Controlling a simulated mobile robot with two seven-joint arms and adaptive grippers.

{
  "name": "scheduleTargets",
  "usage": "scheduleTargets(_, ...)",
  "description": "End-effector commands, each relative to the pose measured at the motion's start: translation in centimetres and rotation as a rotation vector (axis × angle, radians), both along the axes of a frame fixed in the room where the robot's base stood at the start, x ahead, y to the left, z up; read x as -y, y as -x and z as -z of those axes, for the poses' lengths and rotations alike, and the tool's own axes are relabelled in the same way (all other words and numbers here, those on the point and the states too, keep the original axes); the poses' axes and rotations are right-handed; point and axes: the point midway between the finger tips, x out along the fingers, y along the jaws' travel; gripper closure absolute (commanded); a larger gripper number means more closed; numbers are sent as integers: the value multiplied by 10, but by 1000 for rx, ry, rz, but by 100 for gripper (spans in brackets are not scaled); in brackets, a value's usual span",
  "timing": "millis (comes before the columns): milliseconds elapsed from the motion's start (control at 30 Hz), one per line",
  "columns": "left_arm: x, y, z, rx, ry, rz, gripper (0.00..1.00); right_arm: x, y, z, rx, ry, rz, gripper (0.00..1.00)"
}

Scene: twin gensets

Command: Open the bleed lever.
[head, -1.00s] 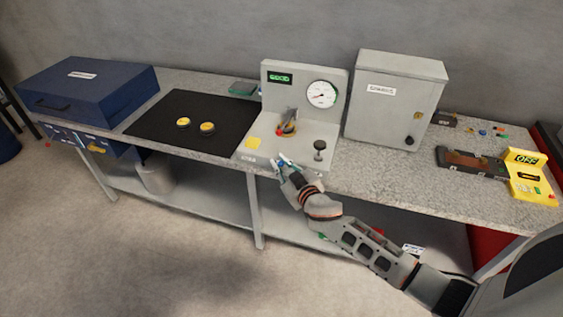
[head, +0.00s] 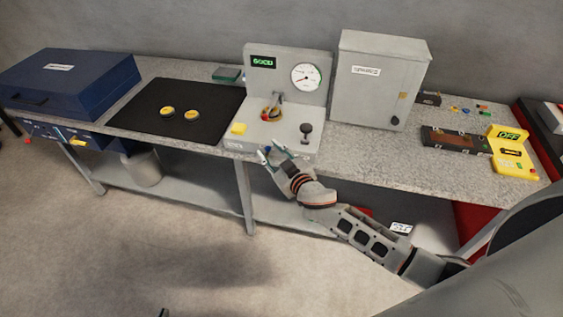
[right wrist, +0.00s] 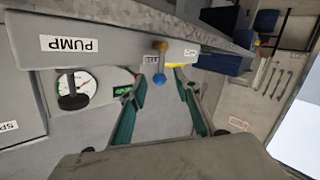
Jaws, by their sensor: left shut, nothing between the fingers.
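The bleed lever, with a blue ball end (right wrist: 159,79) and an orange pivot, is on the front face of the grey pump stand (head: 232,142). It also shows as a small blue dot (head: 267,149) in the head view. My right gripper (head: 270,151) is open at the stand's front edge. In the right wrist view, its teal-padded fingers (right wrist: 158,82) lie either side of the blue ball, with gaps visible. Whether either finger touches the lever is unclear. My left gripper (head: 163,312) barely shows as a dark tip at the bottom edge; the rest is out of frame.
The stand carries a gauge (head: 306,77), a green display (head: 263,63) and a black knob (head: 306,128). A grey cabinet (head: 375,85) stands right of it. A black mat (head: 150,122) lies left, beside a blue case (head: 70,80). Open floor lies before the bench.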

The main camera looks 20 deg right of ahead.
Motion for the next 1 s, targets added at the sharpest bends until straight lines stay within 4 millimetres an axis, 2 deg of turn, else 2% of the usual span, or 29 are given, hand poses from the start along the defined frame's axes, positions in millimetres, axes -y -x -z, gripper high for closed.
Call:
scheduleTargets(200, 0, 0, 0, -1, -1, 0, 100, 7, 45, -6, -2, -1, -1, 69)
scheduleTargets(433, -1, 0, 1, -1, -2, 0, 100, 14, 80, -13, -1, 0, -1, 69)
scheduleTargets(633, -1, 0, 1, -1, -2, 0, 100, 16, 92, -16, 0, 1, 0, 69)
scheduleTargets(1000, -1, 0, 1, -1, -2, 0, 100, 17, 94, -17, 0, 1, 0, 69)
